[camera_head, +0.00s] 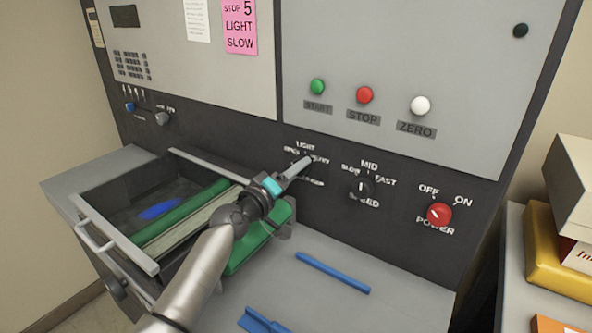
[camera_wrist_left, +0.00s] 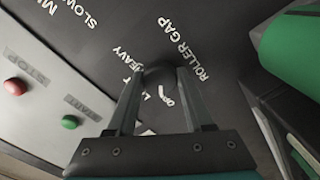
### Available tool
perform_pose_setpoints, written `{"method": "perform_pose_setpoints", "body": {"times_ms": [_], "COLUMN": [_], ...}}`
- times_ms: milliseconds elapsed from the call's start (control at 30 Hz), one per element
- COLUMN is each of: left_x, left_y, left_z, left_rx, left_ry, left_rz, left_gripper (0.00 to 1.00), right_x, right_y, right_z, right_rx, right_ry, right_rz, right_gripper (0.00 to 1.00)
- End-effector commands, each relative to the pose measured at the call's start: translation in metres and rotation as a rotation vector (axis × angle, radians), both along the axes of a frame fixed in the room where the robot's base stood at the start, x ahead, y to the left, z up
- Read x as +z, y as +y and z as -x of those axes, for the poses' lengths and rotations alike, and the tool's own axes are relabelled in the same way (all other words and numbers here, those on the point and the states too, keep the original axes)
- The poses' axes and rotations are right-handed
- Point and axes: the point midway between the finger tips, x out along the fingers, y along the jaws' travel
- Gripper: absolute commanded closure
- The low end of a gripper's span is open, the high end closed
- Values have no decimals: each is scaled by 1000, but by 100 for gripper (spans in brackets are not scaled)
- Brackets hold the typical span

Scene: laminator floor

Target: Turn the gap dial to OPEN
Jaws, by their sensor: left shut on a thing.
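The gap dial (camera_wrist_left: 160,76) is a dark round knob on the black panel strip, with ROLLER GAP printed beside it. In the wrist view it sits between the two finger ends of my left gripper (camera_wrist_left: 161,88), which is shut on it. In the head view my left gripper (camera_head: 303,168) reaches the panel and covers most of the dial. LIGHT reads above it, and the other labels around it are partly covered. My right gripper is not in view.
To the right are the speed dial (camera_head: 361,187) and the red power knob (camera_head: 439,213). Above are the green start (camera_head: 317,86), red stop (camera_head: 365,94) and white zero (camera_head: 420,105) buttons. Below left, green rollers (camera_head: 180,217) sit in an open tray. A blue strip (camera_head: 333,272) lies on the ledge.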

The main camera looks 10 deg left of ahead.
Motion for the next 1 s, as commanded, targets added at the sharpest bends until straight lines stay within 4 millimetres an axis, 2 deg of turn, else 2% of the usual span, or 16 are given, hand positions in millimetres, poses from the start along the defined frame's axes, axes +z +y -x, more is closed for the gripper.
{"method": "perform_pose_setpoints", "body": {"times_ms": [300, 733, 767, 1000], "left_x": [-1, -1, -1, 0], "left_y": [-1, -1, -1, -1], "left_z": [0, 0, 0, 0], "left_rx": [-2, -2, -2, -1], "left_ry": [33, 35, 35, 33], "left_rz": [74, 82, 82, 80], "left_gripper": [100, 100, 45, 18], "right_x": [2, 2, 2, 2], "right_y": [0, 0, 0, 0], "right_z": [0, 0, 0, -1], "right_rx": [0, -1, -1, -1], "right_ry": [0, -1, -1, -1], "right_rz": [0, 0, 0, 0], "right_gripper": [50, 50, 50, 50]}}
